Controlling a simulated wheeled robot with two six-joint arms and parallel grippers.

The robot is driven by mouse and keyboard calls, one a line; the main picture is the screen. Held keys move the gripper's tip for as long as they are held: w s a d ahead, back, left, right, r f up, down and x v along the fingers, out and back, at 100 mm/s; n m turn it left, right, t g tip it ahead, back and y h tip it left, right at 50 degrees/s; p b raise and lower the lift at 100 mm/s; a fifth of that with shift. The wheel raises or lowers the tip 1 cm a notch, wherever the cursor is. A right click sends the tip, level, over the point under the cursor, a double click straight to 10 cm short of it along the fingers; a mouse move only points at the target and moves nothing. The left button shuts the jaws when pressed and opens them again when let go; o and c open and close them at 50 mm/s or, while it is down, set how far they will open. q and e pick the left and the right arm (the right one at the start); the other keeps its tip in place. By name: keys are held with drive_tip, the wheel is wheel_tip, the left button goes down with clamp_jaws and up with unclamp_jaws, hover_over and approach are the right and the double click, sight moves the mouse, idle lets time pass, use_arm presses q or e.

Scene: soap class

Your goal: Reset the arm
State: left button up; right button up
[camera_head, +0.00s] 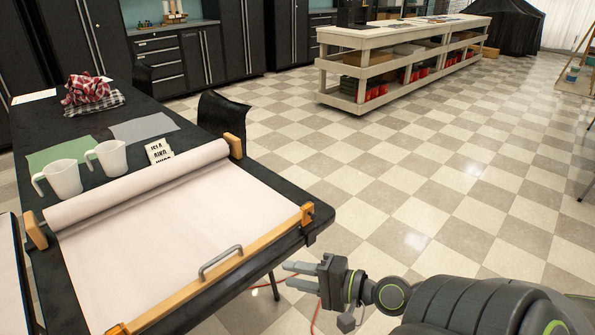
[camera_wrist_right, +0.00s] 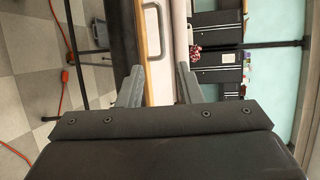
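My right gripper (camera_head: 302,277) is in the head view at the bottom, in front of the table and to the right of the paper-roll frame's metal handle. Its two fingers point left and are apart, with nothing between them. In the right wrist view the fingers (camera_wrist_right: 158,85) are also spread, with the table edge and the handle (camera_wrist_right: 153,30) seen beyond them. The gripper looks clear of the table. My left arm and gripper show in neither view.
A black table (camera_head: 92,142) holds a white paper roll (camera_head: 140,183) in a wooden frame, two white pitchers (camera_head: 62,179) (camera_head: 110,157), green and grey mats, a small sign (camera_head: 158,151) and a plaid cloth (camera_head: 88,88). A chair (camera_head: 222,112) stands behind. The tiled floor at right is open. An orange cord (camera_head: 314,317) lies below.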

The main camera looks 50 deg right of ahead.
idle(0.3)
drive_tip(key=s+d+f+n+g+h+p, duration=0.15)
drive_tip(key=d+f, duration=0.25)
drive_tip(key=f, duration=0.4)
drive_tip(key=s+d+f+n+g+h+p, duration=0.1)
drive_tip(key=s+d+f+n+g+h, duration=0.2)
drive_tip(key=f, duration=0.6)
drive_tip(key=s+d+f+n+h+p, duration=0.1)
drive_tip(key=d+f+h+p, duration=0.15)
drive_tip(key=d+f, duration=0.45)
drive_tip(key=s+a+f+n+g+p, duration=0.1)
drive_tip(key=s+a+f+n+g, duration=0.2)
drive_tip(key=s+f, duration=0.35)
drive_tip(key=s+a+f+n+g+p, duration=0.1)
drive_tip(key=s+a+f+g, duration=0.1)
drive_tip(key=s+a+f, duration=0.45)
drive_tip(key=s+a+f+n+g+p, duration=0.1)
drive_tip(key=s+a+f+n+g, duration=0.3)
drive_tip(key=s+a+f, duration=0.4)
drive_tip(key=shift+s+a+n+y, duration=0.3)
drive_tip(key=shift+s+n, duration=0.2)
drive_tip(key=shift+n, duration=0.05)
